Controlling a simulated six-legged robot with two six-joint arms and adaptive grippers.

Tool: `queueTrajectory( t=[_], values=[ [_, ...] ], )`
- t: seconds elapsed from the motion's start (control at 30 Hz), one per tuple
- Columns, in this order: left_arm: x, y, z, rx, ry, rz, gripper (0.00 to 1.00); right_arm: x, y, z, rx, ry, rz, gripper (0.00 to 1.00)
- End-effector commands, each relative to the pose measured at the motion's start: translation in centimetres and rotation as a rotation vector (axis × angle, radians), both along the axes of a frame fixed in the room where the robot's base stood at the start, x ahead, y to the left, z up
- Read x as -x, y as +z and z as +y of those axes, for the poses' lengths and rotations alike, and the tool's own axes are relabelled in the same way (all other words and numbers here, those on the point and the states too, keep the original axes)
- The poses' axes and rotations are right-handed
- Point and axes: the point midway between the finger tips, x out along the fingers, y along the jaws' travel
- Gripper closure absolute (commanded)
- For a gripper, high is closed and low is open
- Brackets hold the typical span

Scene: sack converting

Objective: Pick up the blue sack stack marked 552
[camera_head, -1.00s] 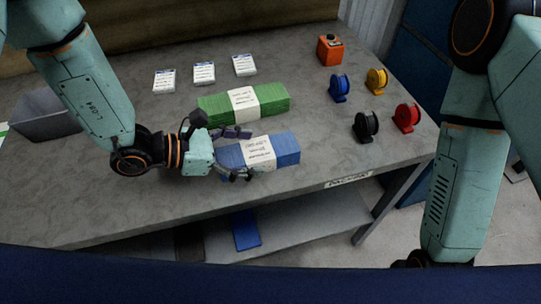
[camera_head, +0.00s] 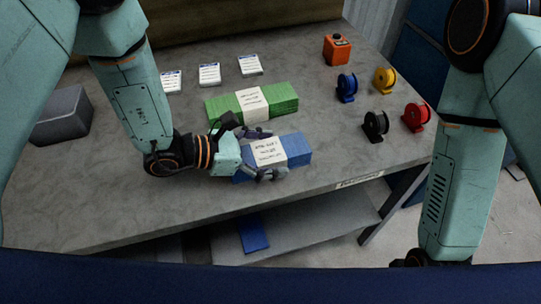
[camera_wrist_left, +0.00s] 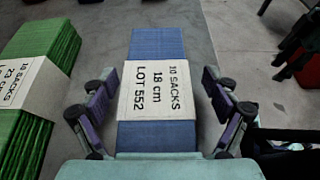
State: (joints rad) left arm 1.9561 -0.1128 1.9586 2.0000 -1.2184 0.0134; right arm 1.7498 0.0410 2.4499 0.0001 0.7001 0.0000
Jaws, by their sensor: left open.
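The blue sack stack (camera_head: 296,148) lies on the grey table near its front edge, with a pale paper band around its middle. In the left wrist view the blue stack (camera_wrist_left: 157,43) carries a band reading "10 SACKS 18 cm LOT 552". My left gripper (camera_head: 268,153) is open, its fingers on either side of the banded part of the stack. In the wrist view the left gripper (camera_wrist_left: 160,100) shows a gap between each finger and the stack's sides. The left end of the stack is partly hidden by the gripper.
A green sack stack (camera_head: 284,97) lies just behind the blue one. Several coloured spools, including a black one (camera_head: 375,124), and an orange device (camera_head: 337,49) stand at the right. White label pads (camera_head: 210,74) lie at the back. A grey bin (camera_head: 62,115) is at left.

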Motion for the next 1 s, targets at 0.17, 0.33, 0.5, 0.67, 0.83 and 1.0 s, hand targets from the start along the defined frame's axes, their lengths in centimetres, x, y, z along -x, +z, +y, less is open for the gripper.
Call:
queueTrajectory(
  t=[0.17, 0.33, 0.5, 0.67, 0.83, 1.0],
  values=[
    [-0.13, -0.08, 0.03, 0.0, 0.002, 0.001, 0.12, 0.0, 0.0, 0.01, 0.0, 0.001, 0.0, 0.6],
    [-0.14, -0.08, 0.15, 0.0, 0.001, 0.001, 0.19, 0.0, 0.0, 0.01, 0.0, 0.001, 0.0, 0.6],
    [-0.14, -0.07, 0.25, 0.0, 0.002, 0.001, 0.33, -0.01, 0.0, 0.01, 0.0, 0.001, 0.0, 0.6],
    [-0.12, -0.07, 0.26, 0.0, 0.002, 0.001, 0.47, 0.0, 0.0, 0.01, 0.0, 0.001, 0.0, 0.6],
    [-0.12, -0.08, 0.25, 0.0, 0.002, 0.001, 0.61, -0.01, 0.0, 0.01, 0.0, 0.001, 0.0, 0.6],
    [-0.11, -0.09, 0.25, 0.0, 0.002, 0.001, 0.76, -0.01, 0.0, 0.01, 0.0, 0.001, 0.0, 0.6]
  ],
)
